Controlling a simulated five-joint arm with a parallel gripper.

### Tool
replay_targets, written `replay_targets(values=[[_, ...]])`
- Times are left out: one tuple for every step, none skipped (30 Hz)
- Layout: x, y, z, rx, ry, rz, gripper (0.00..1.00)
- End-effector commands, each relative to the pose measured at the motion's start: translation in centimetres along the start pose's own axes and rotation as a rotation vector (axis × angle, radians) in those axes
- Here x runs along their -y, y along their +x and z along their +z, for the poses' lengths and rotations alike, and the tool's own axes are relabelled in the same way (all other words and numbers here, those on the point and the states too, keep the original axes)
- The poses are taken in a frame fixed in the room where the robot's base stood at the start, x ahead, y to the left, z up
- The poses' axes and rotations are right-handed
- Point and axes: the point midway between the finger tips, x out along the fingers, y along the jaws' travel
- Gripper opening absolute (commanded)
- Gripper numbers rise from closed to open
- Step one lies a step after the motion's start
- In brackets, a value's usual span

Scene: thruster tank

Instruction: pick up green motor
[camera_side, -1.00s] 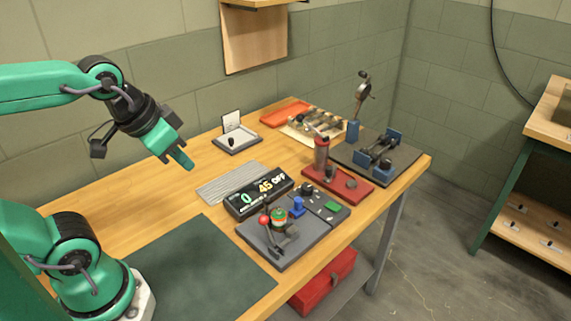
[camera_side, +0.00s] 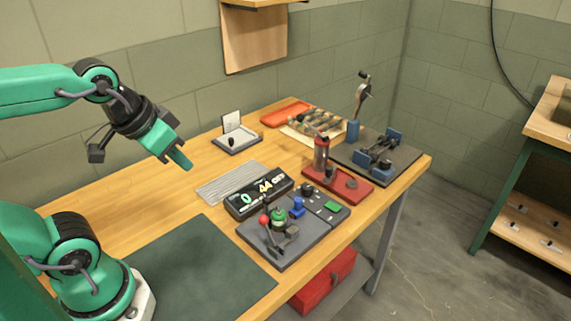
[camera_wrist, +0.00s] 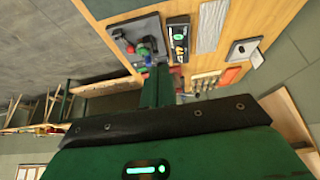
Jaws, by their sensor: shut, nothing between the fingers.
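The green motor (camera_side: 278,215) stands on a dark grey plate (camera_side: 256,243) near the front of the bench, with a red ball knob (camera_side: 264,219) beside its left side. In the wrist view a small green spot that looks like the motor (camera_wrist: 131,48) shows on the dark plate. My gripper (camera_side: 185,163) is shut and empty. It hangs above the bench, to the left of the motor and well apart from it. In the wrist view my gripper's green fingers (camera_wrist: 158,88) point towards the bench items.
A display box (camera_side: 260,193) reading 0 and 44 stands behind the plate. A blue part (camera_side: 297,206) and a green button (camera_side: 331,206) are to the right. A red stand (camera_side: 338,184) lies behind. A dark mat (camera_side: 200,270) leaves free room at front left.

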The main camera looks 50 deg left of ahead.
Motion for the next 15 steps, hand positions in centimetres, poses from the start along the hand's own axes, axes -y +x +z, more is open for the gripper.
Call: replay_targets(values=[[0.00, 0.00, 0.00, 0.000, 0.000, 0.000, 0.00], [0.00, 0.00, 0.00, 0.000, 0.000, 0.000, 0.00], [0.00, 0.00, 0.00, 0.000, 0.000, 0.000, 0.00], [0.00, 0.00, 0.00, 0.000, 0.000, 0.000, 0.00], [0.00, 0.00, 0.00, 0.000, 0.000, 0.000, 0.00], [0.00, 0.00, 0.00, 0.000, 0.000, 0.000, 0.00], [0.00, 0.00, 0.00, 0.000, 0.000, 0.000, 0.00], [0.00, 0.00, 0.00, 0.000, 0.000, 0.000, 0.00], [0.00, 0.00, 0.00, 0.000, 0.000, 0.000, 0.08], [0.00, 0.00, 0.00, 0.000, 0.000, 0.000, 0.14], [0.00, 0.00, 0.00, 0.000, 0.000, 0.000, 0.20], [0.00, 0.00, 0.00, 0.000, 0.000, 0.000, 0.28], [0.00, 0.00, 0.00, 0.000, 0.000, 0.000, 0.33], [0.00, 0.00, 0.00, 0.000, 0.000, 0.000, 0.38], [0.00, 0.00, 0.00, 0.000, 0.000, 0.000, 0.38]])
